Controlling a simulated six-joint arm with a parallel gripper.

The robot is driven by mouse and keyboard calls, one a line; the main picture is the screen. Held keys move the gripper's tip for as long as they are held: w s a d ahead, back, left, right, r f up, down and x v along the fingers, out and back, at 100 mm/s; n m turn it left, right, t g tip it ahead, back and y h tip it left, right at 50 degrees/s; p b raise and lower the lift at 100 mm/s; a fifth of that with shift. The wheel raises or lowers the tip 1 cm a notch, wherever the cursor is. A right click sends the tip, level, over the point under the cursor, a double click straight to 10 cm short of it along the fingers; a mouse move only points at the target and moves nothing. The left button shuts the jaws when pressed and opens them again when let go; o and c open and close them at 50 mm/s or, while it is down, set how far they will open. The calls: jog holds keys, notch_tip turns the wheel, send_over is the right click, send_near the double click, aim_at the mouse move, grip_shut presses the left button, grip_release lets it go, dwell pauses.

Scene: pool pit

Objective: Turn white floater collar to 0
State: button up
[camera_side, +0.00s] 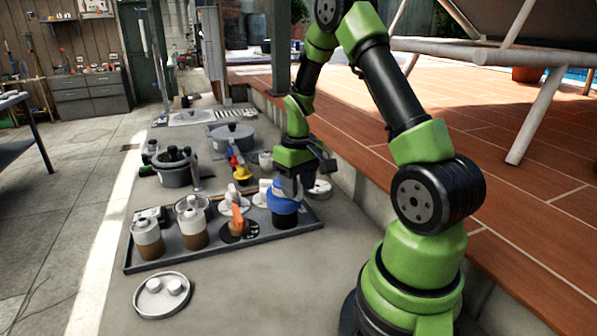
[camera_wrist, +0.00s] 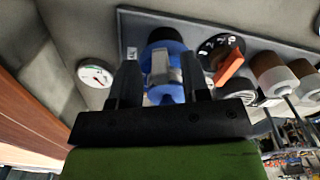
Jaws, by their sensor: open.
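My gripper (camera_side: 291,182) points down over a blue-topped, dark-based round floater (camera_side: 284,207) at the right end of the dark tray. In the wrist view, my open gripper (camera_wrist: 160,68) has one finger on each side of the blue floater (camera_wrist: 158,92), which has a pale grey bar across its top. I cannot tell whether the fingers touch it. White-topped pieces (camera_side: 231,196) stand in the tray to its left; which one has the white collar is unclear. Collar markings are too small to read.
An orange handle on a black numbered dial (camera_wrist: 229,66) is close beside the gripper. A round white gauge (camera_wrist: 95,73) lies on the other side. Brown-and-white jars (camera_side: 148,240) fill the tray's left end. A shallow dish (camera_side: 148,303) stands in front; pots stand behind.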

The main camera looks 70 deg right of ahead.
notch_tip(320, 180, up, 9)
jog(key=shift+r, duration=0.2)
dwell(0.4)
jog(key=shift+a+r, duration=0.15)
jog(key=s+a+r+t, duration=0.35)
jog(key=a+r, duration=0.55)
jog(key=a, duration=0.4)
jog(key=s+a+r+t+y, duration=0.1)
jog(key=s+a+t+y, duration=0.1)
jog(key=s+a, duration=0.4)
jog(key=shift+s+a+r+n+t, duration=0.3)
jog(key=shift+s+a+n+t, duration=0.1)
jog(key=shift+a+t, duration=0.55)
